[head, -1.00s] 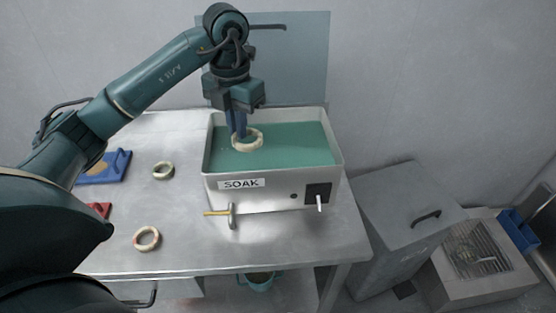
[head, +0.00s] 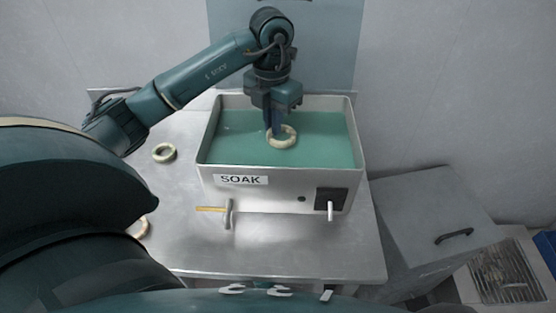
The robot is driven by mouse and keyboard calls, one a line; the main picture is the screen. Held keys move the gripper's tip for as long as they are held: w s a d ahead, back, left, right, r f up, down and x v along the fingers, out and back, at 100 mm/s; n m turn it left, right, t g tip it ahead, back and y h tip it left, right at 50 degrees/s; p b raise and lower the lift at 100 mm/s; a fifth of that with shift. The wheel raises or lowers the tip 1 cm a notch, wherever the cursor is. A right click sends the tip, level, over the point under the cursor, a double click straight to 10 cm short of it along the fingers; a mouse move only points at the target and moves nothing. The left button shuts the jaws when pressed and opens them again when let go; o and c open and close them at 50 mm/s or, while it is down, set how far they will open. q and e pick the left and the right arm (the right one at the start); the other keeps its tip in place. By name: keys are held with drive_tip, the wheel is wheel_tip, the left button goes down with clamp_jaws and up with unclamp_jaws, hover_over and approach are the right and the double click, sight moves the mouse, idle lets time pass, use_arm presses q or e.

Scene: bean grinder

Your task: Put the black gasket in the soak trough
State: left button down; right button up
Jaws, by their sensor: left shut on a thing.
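The soak trough (head: 250,192) is a steel tank labelled SOAK, filled with green liquid (head: 325,140). My left gripper (head: 277,131) points down inside the trough's outline, near its middle. It is shut on a cream ring (head: 282,145). The ring is at or just above the liquid; I cannot tell whether it touches. No black gasket shows in the head view. A second cream ring (head: 156,153) lies on the steel table left of the trough. A third ring (head: 146,229) is mostly hidden behind my arm. My right gripper is out of view.
A T-shaped tool with a yellow handle (head: 210,209) is at the trough's front left. A dark switch plate with a white lever (head: 331,211) is on its front right. A lidded grey bin (head: 430,215) stands right of the table (head: 290,250). The table front is clear.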

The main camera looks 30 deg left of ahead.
sight(273, 159)
use_arm(q)
wheel_tip(273, 159, down, 8)
drive_tip(key=shift+s+r+p, duration=0.1)
drive_tip(key=shift+r+p, duration=0.05)
drive_tip(key=shift+p, duration=0.15)
drive_tip(key=shift+f, duration=0.25)
drive_tip(key=c, duration=2)
unclamp_jaws()
drive_tip(key=o, duration=0.4)
drive_tip(key=shift+o, duration=0.2)
